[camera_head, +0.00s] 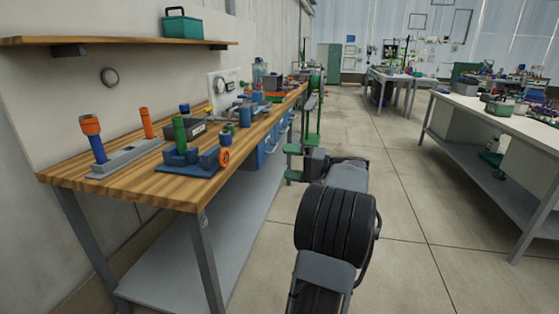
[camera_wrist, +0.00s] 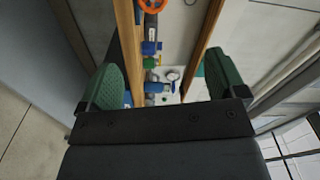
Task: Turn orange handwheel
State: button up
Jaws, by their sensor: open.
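A small orange handwheel (camera_head: 224,157) stands upright at the front right edge of the wooden workbench, on a blue valve block (camera_head: 188,160) with a green post. In the wrist view, part of an orange handwheel (camera_wrist: 152,5) is cut off by the top edge; I cannot tell if it is the same one. My gripper (camera_head: 292,162) is right of the bench, its green fingers pointing left, apart from the wheel. In the wrist view my gripper (camera_wrist: 163,72) is open with nothing between its pads.
The workbench (camera_head: 80,182) also holds a grey fixture (camera_head: 125,158) with orange-topped posts, a gauge panel (camera_head: 224,86) and several fittings. A shelf (camera_head: 110,41) with a green toolbox (camera_head: 182,24) is above. A white table (camera_head: 500,122) stands right; the aisle floor between is clear.

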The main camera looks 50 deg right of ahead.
jog(key=p+v, duration=0.1)
jog(key=v, duration=0.8)
jog(key=shift+s+p, duration=0.3)
jog(key=shift+s, duration=0.1)
jog(key=shift+r, duration=0.1)
jog(key=shift+c, duration=0.2)
